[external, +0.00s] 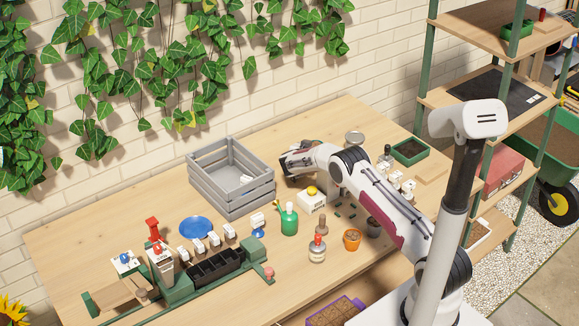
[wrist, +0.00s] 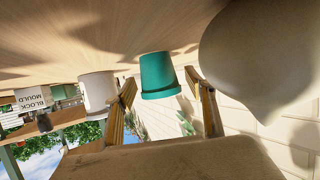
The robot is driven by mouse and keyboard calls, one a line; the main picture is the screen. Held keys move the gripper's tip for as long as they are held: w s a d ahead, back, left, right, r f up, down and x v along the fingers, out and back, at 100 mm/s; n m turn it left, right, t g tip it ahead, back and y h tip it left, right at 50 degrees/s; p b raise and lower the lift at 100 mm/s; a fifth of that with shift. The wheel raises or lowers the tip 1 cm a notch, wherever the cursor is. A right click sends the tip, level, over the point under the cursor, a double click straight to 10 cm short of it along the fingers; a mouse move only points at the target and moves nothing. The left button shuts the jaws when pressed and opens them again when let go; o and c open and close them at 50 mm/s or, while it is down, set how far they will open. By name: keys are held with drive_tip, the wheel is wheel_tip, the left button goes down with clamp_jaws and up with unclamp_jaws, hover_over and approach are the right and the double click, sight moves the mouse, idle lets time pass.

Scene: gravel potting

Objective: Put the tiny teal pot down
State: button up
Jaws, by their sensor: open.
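The tiny teal pot (wrist: 159,75) shows in the wrist view, where the picture is upside down with the tabletop along the top. Its narrow base is toward the wooden table (wrist: 110,25) and its wider rim faces away, so it appears upright on the table. My gripper (wrist: 163,88) is open, with one finger on each side of the pot and a visible gap at least on the left. In the external view my gripper (external: 288,164) is low over the table, right of the grey crate; the teal pot is hidden there.
A white pot (wrist: 97,90) stands close beside the left finger. A large beige rounded thing (wrist: 255,55) is close on the right. The grey slatted crate (external: 232,180), a green bottle (external: 289,220) and a terracotta pot (external: 352,240) stand nearby.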

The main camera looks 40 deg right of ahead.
drive_tip(key=shift+v, duration=3.65)
